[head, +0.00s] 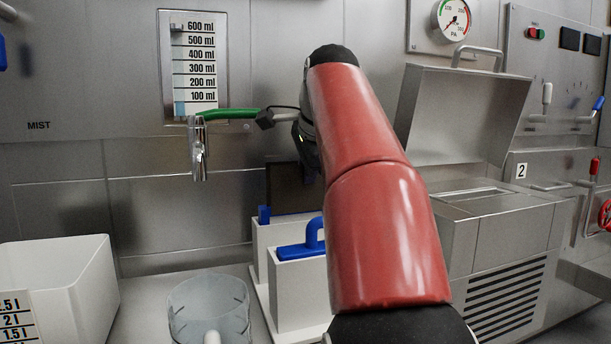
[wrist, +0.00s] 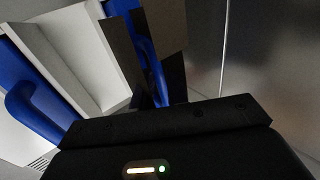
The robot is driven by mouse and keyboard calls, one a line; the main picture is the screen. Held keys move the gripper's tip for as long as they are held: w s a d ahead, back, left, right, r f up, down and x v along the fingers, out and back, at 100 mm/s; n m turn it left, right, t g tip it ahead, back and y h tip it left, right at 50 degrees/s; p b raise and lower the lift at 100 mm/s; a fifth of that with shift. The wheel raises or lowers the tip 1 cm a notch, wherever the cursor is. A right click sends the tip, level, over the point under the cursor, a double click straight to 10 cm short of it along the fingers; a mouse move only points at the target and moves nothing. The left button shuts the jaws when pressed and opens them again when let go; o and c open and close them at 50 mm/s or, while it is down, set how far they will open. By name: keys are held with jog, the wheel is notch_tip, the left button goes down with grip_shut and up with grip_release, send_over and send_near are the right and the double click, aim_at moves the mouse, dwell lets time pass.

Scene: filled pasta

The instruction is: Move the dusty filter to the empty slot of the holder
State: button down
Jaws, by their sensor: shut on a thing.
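The dusty filter, a dark brown panel (head: 291,186), shows in the head view just below and left of my wrist, over the rear part of the holder. In the wrist view its brown surface (wrist: 165,22) lies beside a blue handle (wrist: 148,62) just ahead of my gripper. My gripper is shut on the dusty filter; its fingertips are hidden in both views. The white holder (head: 300,290) stands on the counter, partly behind my red arm. A blue handle (head: 304,243) tops its front section; another (wrist: 38,105) is at left in the wrist view. The empty slot cannot be made out clearly.
A tap with a green handle (head: 230,113) juts from the wall left of my wrist. A clear beaker (head: 209,310) and a white measuring container (head: 60,285) stand left of the holder. A metal unit with a raised lid (head: 465,115) stands at right.

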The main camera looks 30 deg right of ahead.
jog(key=shift+f+b, duration=0.7)
jog(key=shift+f, duration=0.7)
dwell(0.6)
jog(key=c, duration=1.5)
grip_release()
jog(key=shift+c, duration=0.2)
jog(key=o, duration=0.5)
jog(key=shift+r, duration=0.15)
jog(key=shift+r, duration=0.15)
jog(key=p+v, duration=0.5)
jog(key=v, duration=0.2)
